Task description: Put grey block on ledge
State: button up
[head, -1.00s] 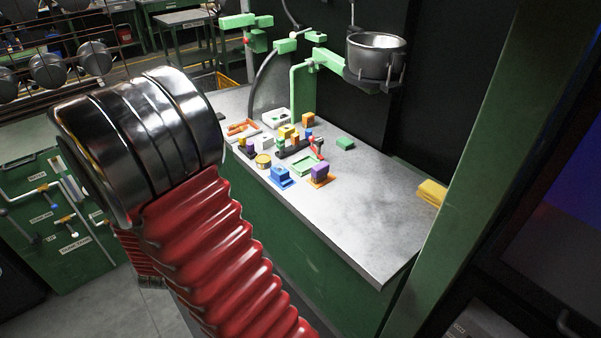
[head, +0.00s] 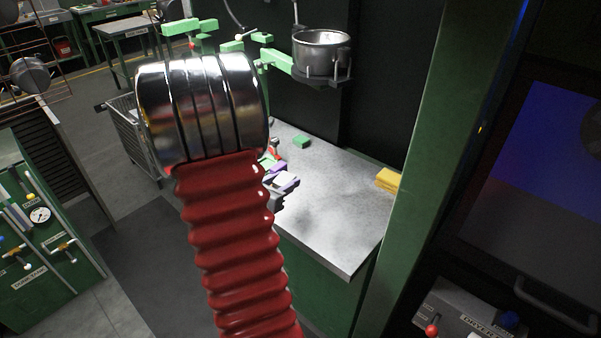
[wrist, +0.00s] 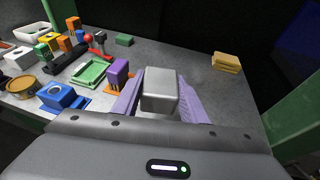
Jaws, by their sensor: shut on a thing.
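The grey block (wrist: 159,92) shows in the wrist view between the two purple fingers of my gripper (wrist: 157,98). My gripper is shut on it, above the near edge of the grey worktop (wrist: 215,95). In the head view my gripper (head: 284,184) is partly hidden behind my red arm, and I cannot make out the whole block there. I cannot tell which surface is the ledge.
On the worktop's left stand a purple block (wrist: 118,74) on an orange base, a green tray (wrist: 90,72), a blue holder (wrist: 62,98) and a yellow round tin (wrist: 23,87). Yellow pads (wrist: 226,62) lie at the back right.

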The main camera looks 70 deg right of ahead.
jog(key=s+d+m+g, duration=0.2)
jog(key=s, duration=0.6)
jog(key=shift+s+d+r+g+y, duration=0.2)
jog(key=shift+s+g+y, duration=0.1)
jog(key=shift+y, duration=0.1)
send_over(313, 213)
jog(key=shift+d+f, duration=0.1)
jog(key=shift+f, duration=2.85)
jog(key=shift+f, duration=2.05)
jog(key=o, duration=1.3)
jog(key=shift+f, duration=0.1)
